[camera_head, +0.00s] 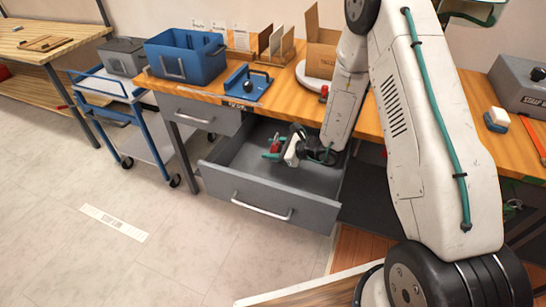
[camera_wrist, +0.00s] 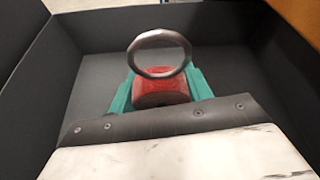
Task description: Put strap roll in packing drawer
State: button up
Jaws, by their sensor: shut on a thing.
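The packing drawer (camera_head: 270,212) is a grey drawer pulled open under the wooden bench. Its dark floor and walls (camera_wrist: 62,85) fill the wrist view. My gripper (camera_head: 274,149) is inside the drawer's outline, and its teal fingers are shut on a red roll, the strap roll (camera_head: 276,146). In the wrist view the red roll (camera_wrist: 160,92) sits between the two fingers, with a metal ring (camera_wrist: 131,58) standing at its far end. I cannot tell whether the roll touches the drawer floor. The gripper body hides its near side.
A second grey drawer (camera_head: 198,115) is closed to the left. A blue bin (camera_head: 185,62), a blue fixture (camera_head: 248,84) and cardboard (camera_head: 325,50) stand on the bench (camera_head: 290,98). A blue cart (camera_head: 150,125) stands at the left. The drawer floor around my gripper looks clear.

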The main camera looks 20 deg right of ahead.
jog(key=shift+f, duration=1.95)
jog(key=shift+f, duration=0.15)
jog(key=o, duration=1)
